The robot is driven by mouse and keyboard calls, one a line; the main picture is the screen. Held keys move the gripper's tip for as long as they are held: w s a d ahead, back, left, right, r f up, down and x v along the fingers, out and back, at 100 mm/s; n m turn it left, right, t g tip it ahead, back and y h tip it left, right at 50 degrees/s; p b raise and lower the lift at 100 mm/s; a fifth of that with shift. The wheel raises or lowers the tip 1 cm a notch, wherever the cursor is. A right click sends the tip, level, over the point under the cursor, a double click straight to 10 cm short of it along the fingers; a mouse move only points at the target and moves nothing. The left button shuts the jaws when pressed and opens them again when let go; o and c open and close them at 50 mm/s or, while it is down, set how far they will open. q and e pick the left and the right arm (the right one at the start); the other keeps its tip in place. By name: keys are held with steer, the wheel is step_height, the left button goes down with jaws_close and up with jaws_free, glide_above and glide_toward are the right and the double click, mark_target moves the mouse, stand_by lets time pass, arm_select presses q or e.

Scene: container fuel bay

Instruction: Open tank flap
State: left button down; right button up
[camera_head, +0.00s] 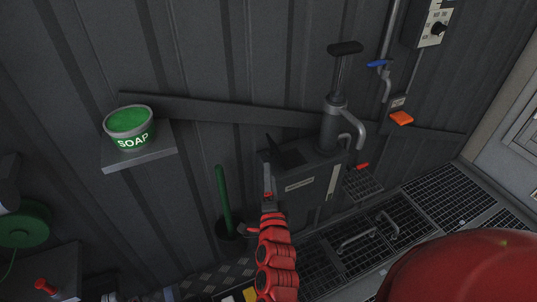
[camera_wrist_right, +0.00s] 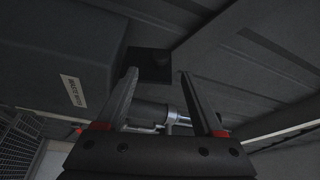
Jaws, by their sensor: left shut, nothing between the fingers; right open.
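The grey tank (camera_head: 318,172) with a pale label stands against the wall, and its side with the label also shows in the right wrist view (camera_wrist_right: 80,60). A dark flap (camera_wrist_right: 150,66) stands up from the tank's top edge, and in the head view it is a dark pointed shape (camera_head: 279,152) at the tank's left end. My right gripper (camera_head: 268,168) is beside the flap, seen edge-on from above. In the right wrist view its two fingers (camera_wrist_right: 158,78) are spread and empty, with the flap just beyond the tips. I do not see my left gripper.
A hand pump (camera_head: 333,125) with a curved spout rises right of the flap. A soap tub (camera_head: 130,125) sits on a wall shelf (camera_head: 140,158) at left. A green-handled tool (camera_head: 223,200) stands left of the tank. Metal grating (camera_head: 445,195) covers the floor at right.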

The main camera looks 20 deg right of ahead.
mark_target(269, 157)
steer(key=x, duration=0.9)
steer(key=shift+w+d+r, duration=0.1)
steer(key=shift+w, duration=0.1)
jaws_close()
stand_by(1.0)
